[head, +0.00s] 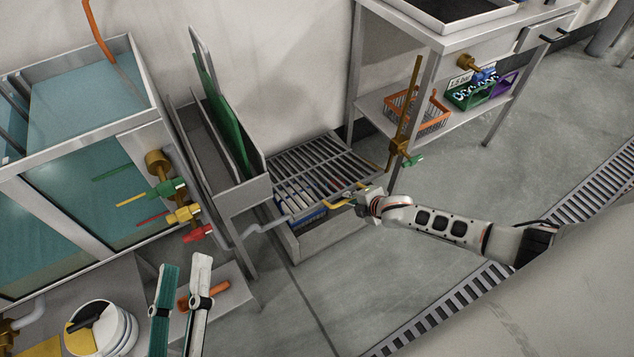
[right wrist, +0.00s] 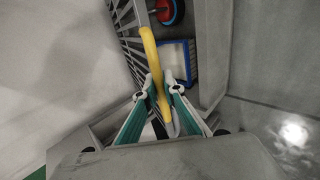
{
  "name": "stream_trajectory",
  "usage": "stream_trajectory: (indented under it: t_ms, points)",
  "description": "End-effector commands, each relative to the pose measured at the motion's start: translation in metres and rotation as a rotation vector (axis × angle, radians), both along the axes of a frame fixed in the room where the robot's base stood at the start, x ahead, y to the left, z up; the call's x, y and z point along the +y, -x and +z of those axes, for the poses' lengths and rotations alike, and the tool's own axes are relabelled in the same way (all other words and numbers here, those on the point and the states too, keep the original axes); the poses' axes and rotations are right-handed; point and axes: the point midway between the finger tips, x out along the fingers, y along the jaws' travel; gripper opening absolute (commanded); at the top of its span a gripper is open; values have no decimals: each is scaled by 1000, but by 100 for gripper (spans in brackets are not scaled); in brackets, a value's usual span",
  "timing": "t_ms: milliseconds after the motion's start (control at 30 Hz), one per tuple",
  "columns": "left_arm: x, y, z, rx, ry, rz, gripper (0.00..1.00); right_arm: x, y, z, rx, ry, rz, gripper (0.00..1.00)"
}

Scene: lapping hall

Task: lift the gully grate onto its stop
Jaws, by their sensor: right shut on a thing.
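The gully grate (head: 325,165), a grey barred panel, lies over a grey box-like gully (head: 325,228) against the wall. Its near edge stands above the gully's rim, so the grate looks tilted up. My right gripper (head: 362,200) is shut on the yellow handle at that edge. The yellow handle (right wrist: 152,62) runs between the fingers in the right wrist view, with the grate bars (right wrist: 128,28) to the left. My left gripper (head: 184,262) is low at the left, its fingers apart and empty, far from the grate. I cannot make out the stop.
A blue-edged white block (right wrist: 176,62) and a red-and-black round thing (right wrist: 168,10) show inside the gully. A metal trough (head: 240,195) stands left of the grate, a bench shelf (head: 455,122) to its right. The floor (head: 350,285) in front is clear.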

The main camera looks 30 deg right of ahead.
Motion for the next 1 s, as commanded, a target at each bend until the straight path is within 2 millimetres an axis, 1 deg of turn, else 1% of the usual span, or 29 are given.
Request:
stream_trajectory:
  t_ms: [33,100,200,400,500,1000]
  points:
    - [0,-1,9,-16,0,0,40,-1,-6,11,-10,1,0,0]
    - [0,-1,15,-25,0,0,40,-1,-7,15,-9,1,0,0]
    - [0,-1,17,-30,0,0,40,-1,-6,15,-5,0,-1,0]
    - [0,-1,15,-26,0,0,40,-1,-4,11,1,1,0,0]
    - [0,-1,17,-30,0,0,40,-1,-5,13,0,2,-1,0]
    - [0,-3,63,-106,0,0,40,1,-26,56,-7,2,-1,0]
